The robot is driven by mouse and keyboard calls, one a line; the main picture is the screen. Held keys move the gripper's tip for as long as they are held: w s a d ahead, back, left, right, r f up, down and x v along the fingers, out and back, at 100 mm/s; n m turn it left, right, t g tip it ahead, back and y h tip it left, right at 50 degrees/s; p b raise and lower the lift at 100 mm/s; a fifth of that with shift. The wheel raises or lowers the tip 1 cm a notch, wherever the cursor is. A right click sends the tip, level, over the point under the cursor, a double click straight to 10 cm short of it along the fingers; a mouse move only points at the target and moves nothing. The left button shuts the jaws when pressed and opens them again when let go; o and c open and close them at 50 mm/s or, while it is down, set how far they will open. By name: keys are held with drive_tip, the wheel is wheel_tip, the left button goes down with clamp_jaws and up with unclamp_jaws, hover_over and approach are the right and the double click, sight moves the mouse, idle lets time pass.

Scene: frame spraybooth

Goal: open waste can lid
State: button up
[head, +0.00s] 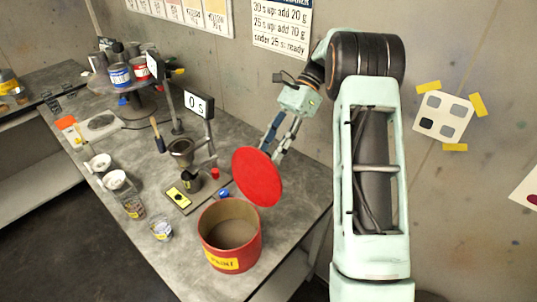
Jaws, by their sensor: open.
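The waste can (212,257) is a red round can with a yellow label, standing near the table's front right edge. Its top is uncovered and its brown inside shows. The red lid (258,177) stands steeply tilted above and behind the can's rim, its flat face toward the camera. Whether it is joined to the can by a hinge is hard to see. My gripper (277,146) is open and points down just behind the lid's upper right edge. The lid hides part of the fingertips, so I cannot tell whether they touch it.
A round rack with paint cans (120,76) is at the back left. A wall closes off the back.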

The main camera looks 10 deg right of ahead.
drive_tip(key=shift+v, duration=2.75)
